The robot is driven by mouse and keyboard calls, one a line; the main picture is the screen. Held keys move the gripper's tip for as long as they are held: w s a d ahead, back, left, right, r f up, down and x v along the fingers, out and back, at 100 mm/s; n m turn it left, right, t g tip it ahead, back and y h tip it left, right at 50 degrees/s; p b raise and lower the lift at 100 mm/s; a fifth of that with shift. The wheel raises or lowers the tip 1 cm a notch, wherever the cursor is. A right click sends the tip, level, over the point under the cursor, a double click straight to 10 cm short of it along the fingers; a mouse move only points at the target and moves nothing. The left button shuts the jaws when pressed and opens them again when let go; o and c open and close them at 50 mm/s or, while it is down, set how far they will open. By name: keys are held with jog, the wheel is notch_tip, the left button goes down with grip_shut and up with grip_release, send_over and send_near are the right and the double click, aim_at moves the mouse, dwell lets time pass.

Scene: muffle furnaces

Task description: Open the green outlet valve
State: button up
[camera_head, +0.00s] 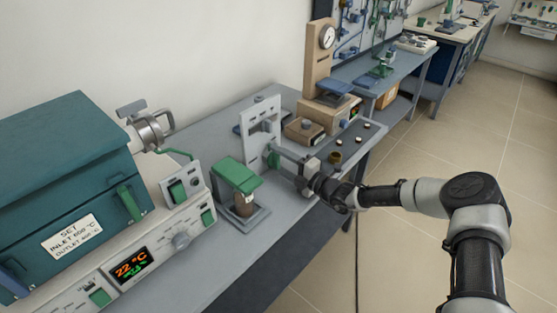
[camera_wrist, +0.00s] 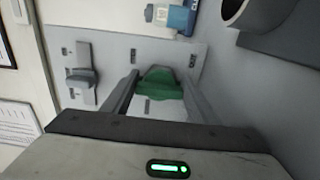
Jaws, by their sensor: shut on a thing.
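The green outlet valve (camera_wrist: 160,84) is on an upright grey panel (camera_head: 259,147) on the bench. In the wrist view its green handle sits between my two fingers, close to the panel face. In the head view only a small green part of the valve (camera_head: 273,156) shows beside my fingertips. My gripper (camera_head: 279,153) reaches in from the right and is shut on the green handle. In the wrist view, my gripper (camera_wrist: 160,92) partly hides the handle's sides. A grey knob (camera_wrist: 82,82) sits on the same panel, left of the green handle there.
A teal furnace (camera_head: 70,160) with a display reading 22 °C stands at the left. A green-topped device (camera_head: 238,176) stands close to the panel on the left. Open floor lies to the right.

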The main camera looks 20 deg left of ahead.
dwell(0.4)
jog(key=o, duration=1)
jog(key=shift+o, duration=0.2)
jog(key=p+v, duration=0.2)
jog(key=v, duration=1.5)
jog(key=shift+d, duration=0.25)
jog(key=shift+s, duration=0.15)
